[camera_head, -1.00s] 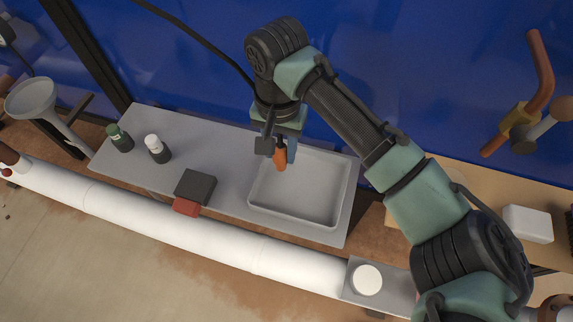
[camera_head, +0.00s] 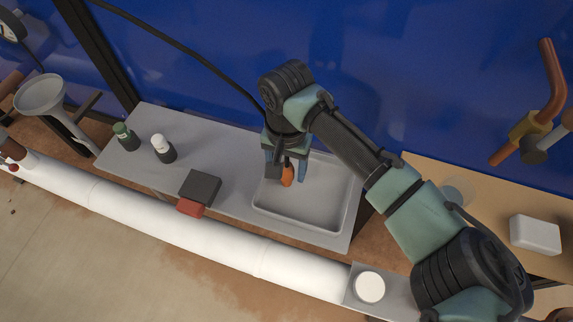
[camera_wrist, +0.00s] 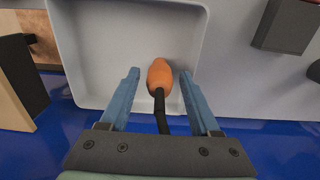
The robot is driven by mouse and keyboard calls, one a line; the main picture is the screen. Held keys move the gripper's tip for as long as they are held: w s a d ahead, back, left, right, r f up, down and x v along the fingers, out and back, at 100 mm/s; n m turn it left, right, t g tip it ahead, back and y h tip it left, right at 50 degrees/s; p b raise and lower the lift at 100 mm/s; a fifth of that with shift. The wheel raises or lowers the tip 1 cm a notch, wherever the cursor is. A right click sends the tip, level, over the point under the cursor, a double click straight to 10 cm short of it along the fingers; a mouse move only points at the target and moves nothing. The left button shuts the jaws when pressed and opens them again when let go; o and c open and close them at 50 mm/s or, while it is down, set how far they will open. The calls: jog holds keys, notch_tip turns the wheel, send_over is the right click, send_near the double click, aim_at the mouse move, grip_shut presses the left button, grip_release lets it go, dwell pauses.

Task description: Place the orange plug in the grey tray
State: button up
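The orange plug (camera_head: 287,176) has a rounded orange body and a dark stem, seen clearly in the wrist view (camera_wrist: 159,76). It appears over the upper left part of the grey tray (camera_head: 305,223), a shallow rectangular tray with a raised rim, also in the wrist view (camera_wrist: 100,40). My gripper (camera_head: 287,180) is above that end of the tray, pointing down. Its two blue fingers are wide apart, one on each side of the plug, with gaps on both sides in the wrist view (camera_wrist: 160,72). I cannot tell whether the plug touches the tray floor.
A black block (camera_head: 200,187) and a red block (camera_head: 190,208) stand left of the tray on the grey bench (camera_head: 228,163). A green-capped bottle (camera_head: 125,136) and a white-capped bottle (camera_head: 163,149) stand farther left. A white pipe (camera_head: 170,222) runs along the front.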

jog(key=shift+r, duration=0.1)
notch_tip(320, 180, up, 12)
jog(key=shift+r+p, duration=0.1)
jog(key=shift+p, duration=0.2)
dwell(0.3)
jog(key=w+a+r+n+t+y, duration=0.2)
jog(key=w+a+r+t, duration=0.15)
jog(key=a, duration=0.35)
jog(key=w+a+r+n+t+y, duration=0.25)
jog(key=a+r+t, duration=0.25)
jog(key=r, duration=0.6)
jog(key=w+a+r+n+t+y, duration=0.15)
jog(key=a+r+t+y, duration=0.3)
jog(key=r, duration=0.55)
jog(key=s+d+r+t, duration=0.2)
jog(key=d+r+t, duration=0.15)
jog(key=r, duration=0.35)
jog(key=s+d+r+t, duration=0.2)
jog(key=s+r+t, duration=0.15)
jog(key=r, duration=0.35)
jog(key=s+d+r+m+t+h, duration=0.2)
jog(key=s+d+r+t+h, duration=0.5)
jog(key=s+d+h, duration=0.2)
jog(key=d, duration=0.2)
jog(key=shift+s+d+r, duration=0.25)
jog(key=shift+d+r, duration=0.05)
jog(key=shift+r, duration=0.1)
